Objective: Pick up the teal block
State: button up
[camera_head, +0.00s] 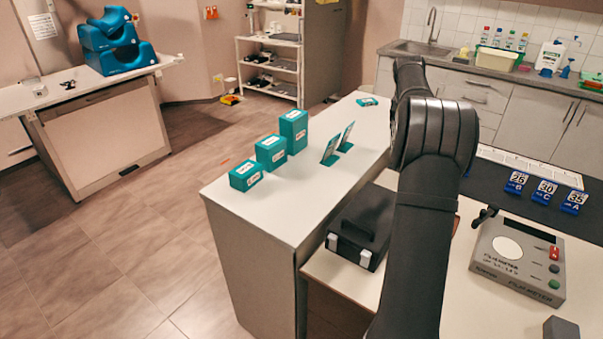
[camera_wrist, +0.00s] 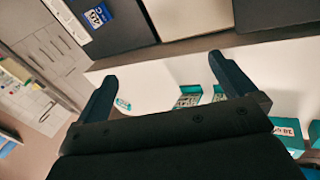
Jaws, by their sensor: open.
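Three teal blocks with white labels stand in a row on the white counter in the head view: a low one (camera_head: 245,176), a middle one (camera_head: 271,153) and a tall one (camera_head: 293,131). In the wrist view, one teal block (camera_wrist: 289,136) shows at the lower right, partly cut off by my gripper body, with part of another at the right edge. My gripper (camera_wrist: 162,68) is open and empty, its two dark fingers spread above the counter. The blocks lie outside the fingers, to the right. In the head view my arm hides the gripper.
Two teal card stands (camera_head: 331,150) and a small flat teal item (camera_head: 367,102) are on the white counter (camera_head: 290,209). A black case (camera_head: 358,232), a grey meter (camera_head: 518,259) and blue number cards (camera_head: 545,191) occupy the right side. The counter's near end is clear.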

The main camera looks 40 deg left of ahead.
jog(key=s+a+r+n+g+y, duration=0.1)
jog(key=s+a+y, duration=0.1)
jog(key=s+a, duration=0.7)
jog(key=s+a+g+y, duration=0.15)
jog(key=s+a, duration=0.35)
jog(key=a, duration=0.7)
jog(key=r+n+g, duration=0.1)
jog(key=g, duration=0.2)
send_over(247, 169)
jog(key=d, duration=0.5)
jog(key=shift+y, duration=0.45)
jog(key=x, duration=0.5)
jog(key=d+x, duration=0.1)
jog(key=x, duration=0.9)
jog(key=shift+w+d+f, duration=0.2)
jog(key=shift+d+f, duration=0.15)
jog(key=shift+x, duration=2.95)
jog(key=shift+w+d, duration=0.1)
jog(key=shift+d, duration=0.05)
jog(key=c, duration=1)
